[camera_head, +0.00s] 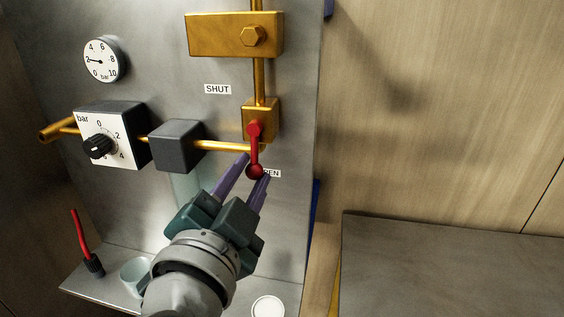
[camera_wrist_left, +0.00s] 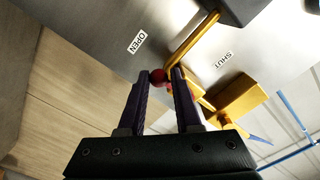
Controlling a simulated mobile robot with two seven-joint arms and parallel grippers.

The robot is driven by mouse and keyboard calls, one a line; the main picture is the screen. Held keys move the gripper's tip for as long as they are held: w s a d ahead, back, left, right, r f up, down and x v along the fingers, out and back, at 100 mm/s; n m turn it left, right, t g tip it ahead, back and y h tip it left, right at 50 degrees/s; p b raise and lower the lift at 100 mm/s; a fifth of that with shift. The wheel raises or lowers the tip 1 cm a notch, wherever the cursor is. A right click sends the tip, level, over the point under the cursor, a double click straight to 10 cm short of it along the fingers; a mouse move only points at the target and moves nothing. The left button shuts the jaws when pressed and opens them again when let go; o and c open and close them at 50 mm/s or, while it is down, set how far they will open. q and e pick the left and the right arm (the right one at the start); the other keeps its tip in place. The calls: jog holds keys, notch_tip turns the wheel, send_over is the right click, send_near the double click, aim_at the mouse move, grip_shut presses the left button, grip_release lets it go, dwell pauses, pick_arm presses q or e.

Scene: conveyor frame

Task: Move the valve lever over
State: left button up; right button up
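The red valve lever (camera_head: 254,151) hangs down from the brass valve block (camera_head: 260,113), its round knob close to the OPEN label (camera_head: 272,173), which it partly covers. The SHUT label (camera_head: 217,89) is higher and to the left. My left gripper (camera_head: 256,167) has two purple fingers held apart, with their tips on either side of the knob. In the left wrist view the red knob (camera_wrist_left: 158,76) shows between the fingertips (camera_wrist_left: 160,75); firm contact on both sides is not visible. My right gripper is not in view.
A brass pipe (camera_head: 225,145) runs left from the valve to a grey block (camera_head: 177,147) and a dial box (camera_head: 113,135). A gauge (camera_head: 101,60) is above. A cup (camera_head: 134,277) and a red-stemmed object (camera_head: 92,264) stand on the lower ledge.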

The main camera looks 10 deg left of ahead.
pick_arm(q)
jog(key=c, duration=0.4)
jog(key=shift+a+r+p, duration=0.2)
jog(key=shift+a+p, duration=0.15)
jog(key=shift+a, duration=0.4)
jog(key=shift+r, duration=0.1)
jog(key=shift+a+r+p, duration=0.25)
jog(key=shift+a+p, duration=0.2)
jog(key=shift+a, duration=0.35)
